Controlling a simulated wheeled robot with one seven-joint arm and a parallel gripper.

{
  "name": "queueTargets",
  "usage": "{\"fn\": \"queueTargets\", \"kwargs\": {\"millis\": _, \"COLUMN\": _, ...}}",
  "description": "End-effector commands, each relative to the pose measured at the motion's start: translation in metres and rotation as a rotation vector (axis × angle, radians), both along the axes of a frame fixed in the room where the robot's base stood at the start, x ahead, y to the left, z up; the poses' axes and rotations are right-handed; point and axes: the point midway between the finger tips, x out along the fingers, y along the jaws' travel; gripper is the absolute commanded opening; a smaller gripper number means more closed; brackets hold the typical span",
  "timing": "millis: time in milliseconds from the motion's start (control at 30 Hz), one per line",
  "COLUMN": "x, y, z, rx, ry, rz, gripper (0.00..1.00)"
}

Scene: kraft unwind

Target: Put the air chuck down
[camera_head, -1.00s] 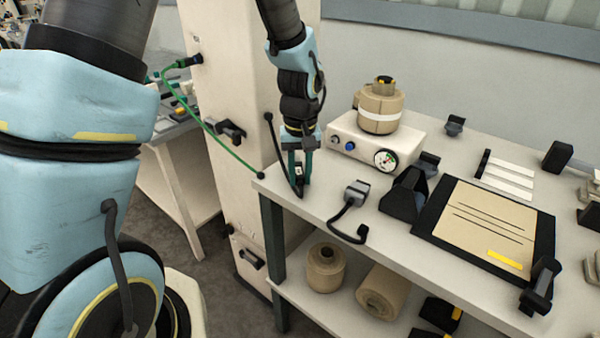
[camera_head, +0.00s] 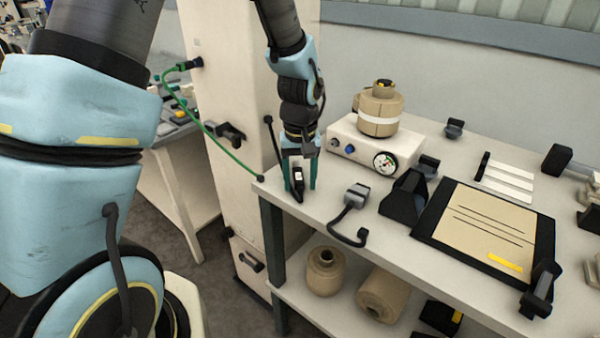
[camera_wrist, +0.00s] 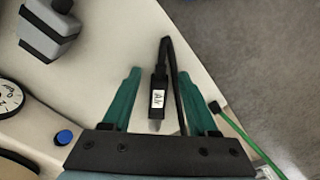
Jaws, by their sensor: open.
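The air chuck (camera_head: 298,178) is a small black piece with a white label, at the left end of the tabletop (camera_head: 318,205). In the wrist view the air chuck (camera_wrist: 159,95) reads "Air" and has a pale tip and a black hose running from it. My gripper (camera_head: 300,186) points down over it. In the wrist view my gripper's green fingers (camera_wrist: 163,95) stand apart on either side of the chuck, with a gap on both sides. The chuck appears to rest on the tabletop near its edge.
A gauge box (camera_head: 375,145) carrying a brown roll (camera_head: 381,108) stands behind and right of my gripper. A grey-black connector (camera_head: 356,195) lies to the right. A green hose (camera_head: 225,148) hangs from a pale column (camera_head: 232,75). The table edge is close by.

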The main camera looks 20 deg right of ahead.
Motion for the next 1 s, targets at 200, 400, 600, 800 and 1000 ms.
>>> {"fn": "queueTargets", "kwargs": {"millis": 200, "x": 0.001, "y": -0.001, "z": 0.025, "rx": -0.004, "ry": -0.004, "rz": 0.000, "gripper": 0.59}}
{"fn": "queueTargets", "kwargs": {"millis": 400, "x": -0.001, "y": -0.001, "z": 0.068, "rx": -0.006, "ry": -0.005, "rz": 0.001, "gripper": 0.59}}
{"fn": "queueTargets", "kwargs": {"millis": 600, "x": -0.001, "y": 0.000, "z": 0.103, "rx": -0.004, "ry": -0.003, "rz": -0.001, "gripper": 0.59}}
{"fn": "queueTargets", "kwargs": {"millis": 800, "x": -0.002, "y": 0.000, "z": 0.120, "rx": -0.001, "ry": -0.001, "rz": 0.000, "gripper": 0.59}}
{"fn": "queueTargets", "kwargs": {"millis": 1000, "x": -0.001, "y": 0.004, "z": 0.122, "rx": -0.001, "ry": -0.001, "rz": 0.004, "gripper": 0.59}}
